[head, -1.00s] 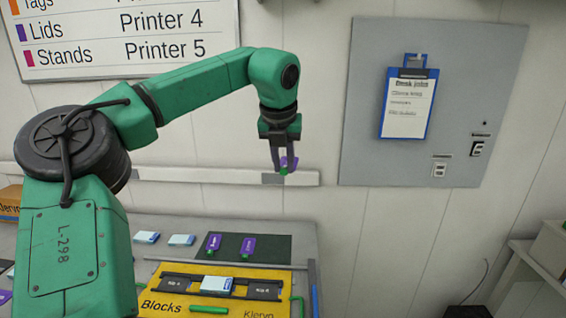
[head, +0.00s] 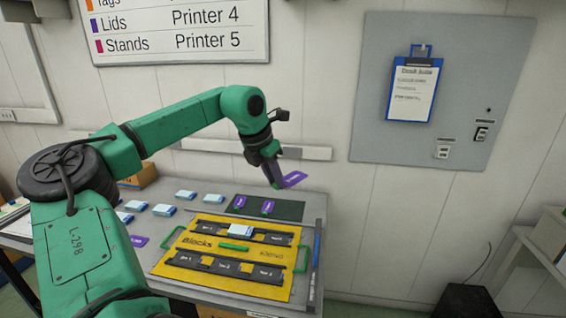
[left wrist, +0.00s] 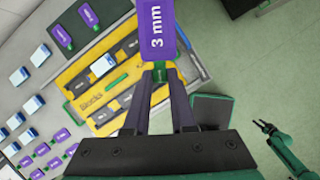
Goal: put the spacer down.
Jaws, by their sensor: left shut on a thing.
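My left gripper (head: 277,183) is shut on a purple spacer (head: 293,180) and holds it in the air above the back right of the table. In the left wrist view the spacer (left wrist: 157,30) reads "3 mm", and its green end is between the fingertips. Two other purple spacers with green ends, one on the left (head: 239,203) and one on the right (head: 267,207), lie on a dark mat (head: 291,211) at the back of the table. My right gripper (left wrist: 264,127) shows small in the left wrist view, its fingers apart and empty.
A yellow board (head: 187,249) marked "Blocks" has black holders, green handles and one blue-white block (head: 240,231). Several blue-white blocks (head: 163,209) and purple pieces (head: 139,241) lie left of it. The mat's right part is bare. A wall stands behind the table.

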